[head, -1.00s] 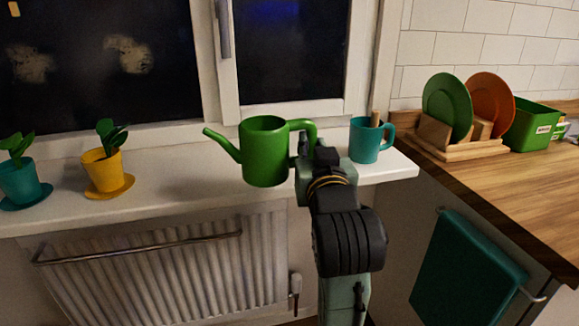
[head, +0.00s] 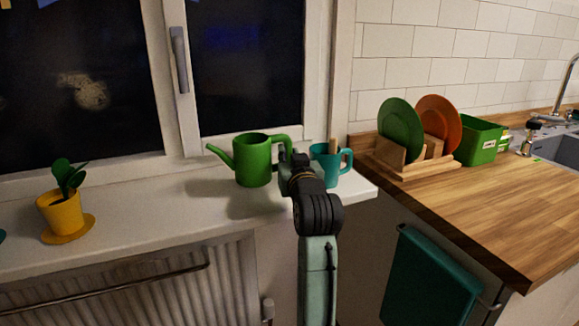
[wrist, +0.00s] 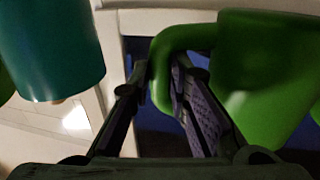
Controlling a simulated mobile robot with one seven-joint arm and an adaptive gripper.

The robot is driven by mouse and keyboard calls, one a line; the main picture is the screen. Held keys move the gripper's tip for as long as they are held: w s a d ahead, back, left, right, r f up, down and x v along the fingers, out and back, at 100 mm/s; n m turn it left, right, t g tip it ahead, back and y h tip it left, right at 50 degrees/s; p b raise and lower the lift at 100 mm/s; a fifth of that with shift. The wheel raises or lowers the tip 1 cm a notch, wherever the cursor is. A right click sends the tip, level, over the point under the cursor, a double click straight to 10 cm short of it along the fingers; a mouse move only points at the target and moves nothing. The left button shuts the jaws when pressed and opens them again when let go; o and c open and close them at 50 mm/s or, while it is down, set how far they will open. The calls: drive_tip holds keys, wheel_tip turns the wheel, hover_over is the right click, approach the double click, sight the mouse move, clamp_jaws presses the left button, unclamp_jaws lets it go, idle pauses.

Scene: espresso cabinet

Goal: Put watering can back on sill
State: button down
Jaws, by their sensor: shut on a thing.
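The green watering can (head: 252,163) is upright over the white sill (head: 150,222), in front of the window, with its spout to the left. A shadow lies on the sill below and left of it; I cannot tell whether its base touches. My gripper (head: 287,160) is at the can's right side, shut on its handle. In the wrist view my gripper (wrist: 160,78) has the green handle (wrist: 168,55) between its fingers, and the can's body (wrist: 265,75) is at the right. My fingers partly hide the handle.
A teal mug (head: 330,168) stands on the sill just right of my gripper; it also shows in the wrist view (wrist: 50,45). A yellow potted plant (head: 62,212) stands at the left. The sill between plant and can is clear. A dish rack (head: 430,165) stands on the wooden counter.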

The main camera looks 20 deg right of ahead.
drive_tip(key=shift+f, duration=1.6)
drive_tip(key=shift+f, duration=0.1)
drive_tip(key=c, duration=2)
unclamp_jaws()
drive_tip(key=shift+f, duration=0.15)
drive_tip(key=o, duration=0.5)
drive_tip(key=shift+s+r, duration=0.1)
drive_tip(key=shift+r, duration=0.15)
drive_tip(key=s, duration=0.4)
drive_tip(key=s+a+b, duration=0.1)
drive_tip(key=s, duration=0.2)
drive_tip(key=s+a, duration=0.1)
drive_tip(key=s, duration=0.3)
drive_tip(key=shift+s+b, duration=0.35)
drive_tip(key=shift+b, duration=0.05)
